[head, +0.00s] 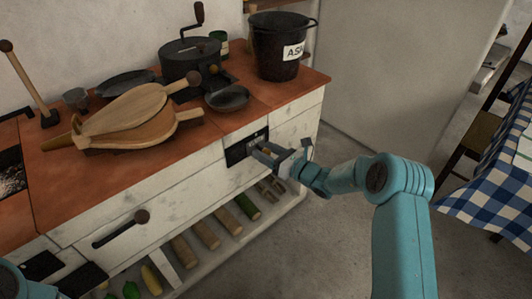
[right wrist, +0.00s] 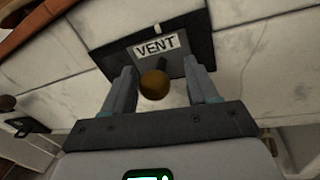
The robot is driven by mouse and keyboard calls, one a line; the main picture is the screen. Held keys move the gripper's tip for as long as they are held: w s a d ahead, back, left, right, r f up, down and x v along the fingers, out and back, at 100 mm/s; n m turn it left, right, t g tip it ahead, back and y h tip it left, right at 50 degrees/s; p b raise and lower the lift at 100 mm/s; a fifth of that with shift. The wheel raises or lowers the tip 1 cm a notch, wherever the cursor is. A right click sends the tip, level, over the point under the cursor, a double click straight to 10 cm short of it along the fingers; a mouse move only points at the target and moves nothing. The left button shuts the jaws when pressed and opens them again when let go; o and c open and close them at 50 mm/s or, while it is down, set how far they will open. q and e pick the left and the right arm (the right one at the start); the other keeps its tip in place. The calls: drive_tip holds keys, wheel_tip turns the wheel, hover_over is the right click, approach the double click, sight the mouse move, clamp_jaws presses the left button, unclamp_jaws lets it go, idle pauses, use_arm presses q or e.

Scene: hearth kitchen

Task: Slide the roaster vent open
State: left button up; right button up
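The vent is a black plate (right wrist: 115,50) with a white label reading VENT (right wrist: 157,46), set in the pale front of the counter; it also shows in the head view (head: 236,153). A round brown knob (right wrist: 154,84) on a dark stem sticks out from the plate. My right gripper (head: 268,153) is at the vent, its fingers pointing at the plate. In the right wrist view my right gripper (right wrist: 160,88) is open, with the knob between its two fingers and gaps on both sides.
On the terracotta counter top (head: 60,185) stand a bellows (head: 130,115), a roaster with a crank (head: 190,60), a small black pan (head: 228,97) and an ash bucket (head: 280,50). A checked-cloth table (head: 495,185) is at right. The floor between is clear.

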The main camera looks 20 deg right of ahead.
drive_tip(key=p+v, duration=0.3)
drive_tip(key=v, duration=1.3)
drive_tip(key=shift+s+f, duration=0.1)
drive_tip(key=shift+s, duration=0.05)
